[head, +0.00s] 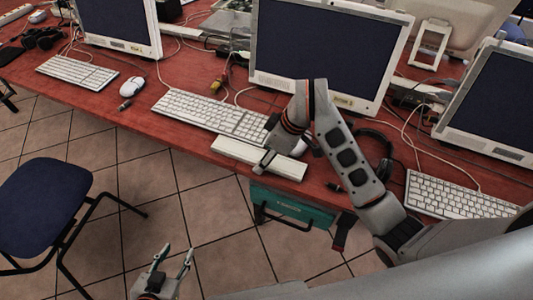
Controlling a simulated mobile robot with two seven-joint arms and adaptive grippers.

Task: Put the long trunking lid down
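A long white trunking piece (232,151), which looks like the lid, lies along or just above the front edge of the red desk, in front of the middle keyboard. I cannot tell whether it touches the desk. My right arm reaches in from the right, and its gripper (265,157) is at the middle of the white piece, with a finger across it. The arm hides part of that gripper, so its grip is unclear. My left gripper (174,262) is low at the bottom left, over the tiled floor, with its fingers apart and empty.
The red desk (190,66) holds monitors, a middle keyboard (205,112), a mouse (132,85), headphones (385,150) and loose cables. A teal case (290,206) is below the desk edge. A blue chair (45,200) stands left. Floor between is clear.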

